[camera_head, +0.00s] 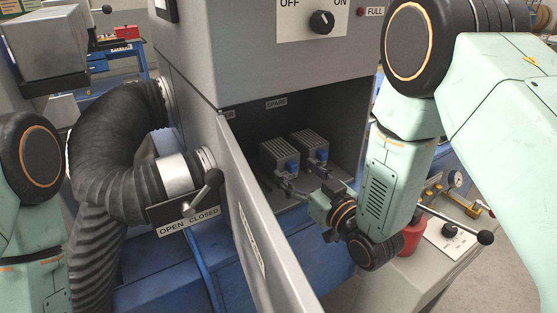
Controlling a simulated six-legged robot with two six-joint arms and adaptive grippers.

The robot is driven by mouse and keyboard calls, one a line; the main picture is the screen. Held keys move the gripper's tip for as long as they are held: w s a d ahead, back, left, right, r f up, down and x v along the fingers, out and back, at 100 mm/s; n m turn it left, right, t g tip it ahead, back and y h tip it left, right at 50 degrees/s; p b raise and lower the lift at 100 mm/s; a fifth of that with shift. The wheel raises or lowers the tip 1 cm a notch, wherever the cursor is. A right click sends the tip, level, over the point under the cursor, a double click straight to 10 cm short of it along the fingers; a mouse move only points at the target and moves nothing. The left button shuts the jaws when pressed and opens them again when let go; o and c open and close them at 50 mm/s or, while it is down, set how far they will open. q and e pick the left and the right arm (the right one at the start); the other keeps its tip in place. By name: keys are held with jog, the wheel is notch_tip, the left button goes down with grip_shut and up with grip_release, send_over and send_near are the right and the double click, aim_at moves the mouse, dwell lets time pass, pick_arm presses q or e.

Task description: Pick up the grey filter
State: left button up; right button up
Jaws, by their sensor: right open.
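Two grey ribbed box-shaped filters stand side by side inside the dark open cabinet compartment: the left filter (276,152) and the right filter (309,143). Each has a blue part on its front. My right gripper (291,187) reaches into the compartment from the right, with its fingers open in front of and just below the left filter. Whether a finger touches the filter, I cannot tell. My left arm shows at the left edge, but its gripper is out of the picture.
The cabinet door (252,235) stands open left of my right gripper. A thick black hose (105,150) and a lever with an OPEN/CLOSED plate (188,222) are at left. A red container (411,236) and a panel with a lever (452,230) are at right.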

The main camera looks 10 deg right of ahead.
jog(key=shift+x, duration=0.9)
jog(key=shift+s+a+r, duration=0.1)
jog(key=c, duration=1)
